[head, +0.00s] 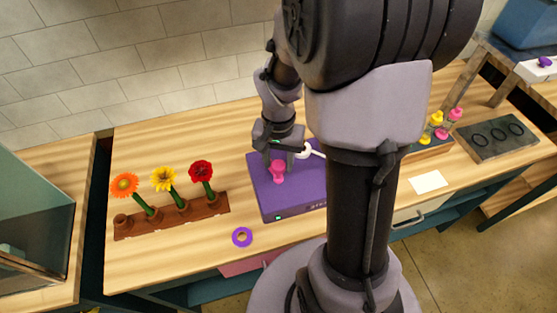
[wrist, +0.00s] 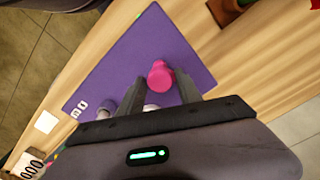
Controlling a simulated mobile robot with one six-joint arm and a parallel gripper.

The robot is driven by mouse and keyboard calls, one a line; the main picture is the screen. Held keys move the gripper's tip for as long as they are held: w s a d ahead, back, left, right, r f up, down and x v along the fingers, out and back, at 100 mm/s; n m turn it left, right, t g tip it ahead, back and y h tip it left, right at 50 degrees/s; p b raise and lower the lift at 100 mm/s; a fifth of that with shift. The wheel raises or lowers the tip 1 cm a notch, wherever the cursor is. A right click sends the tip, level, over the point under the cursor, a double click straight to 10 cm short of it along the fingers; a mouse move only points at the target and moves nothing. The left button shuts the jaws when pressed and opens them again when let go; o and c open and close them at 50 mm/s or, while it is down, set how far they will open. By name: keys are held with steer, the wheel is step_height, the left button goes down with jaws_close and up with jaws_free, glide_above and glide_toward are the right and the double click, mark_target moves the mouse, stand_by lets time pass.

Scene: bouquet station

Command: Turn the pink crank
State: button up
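The pink crank (head: 278,171) is a short upright pink knob at the left part of a flat purple box (head: 292,200) on the table. In the wrist view the pink crank (wrist: 160,75) shows between the fingertips of my gripper (wrist: 161,80). The fingers are spread, with a visible gap on each side of the knob. In the head view my gripper (head: 279,157) is right above and behind the knob, pointing down. Whether a finger touches it cannot be told. The right part of the box is hidden behind my arm.
A brown rack (head: 172,216) with orange, yellow and red flowers stands at left. A purple ring (head: 242,237) lies in front of the box. A white card (head: 429,181), yellow and pink pieces (head: 437,126) and a dark tray (head: 496,138) are at right.

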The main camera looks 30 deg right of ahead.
steer(key=shift+o, duration=0.9)
step_height(320, 180, up, 17)
steer(key=p, duration=0.5)
steer(key=shift+r, duration=0.2)
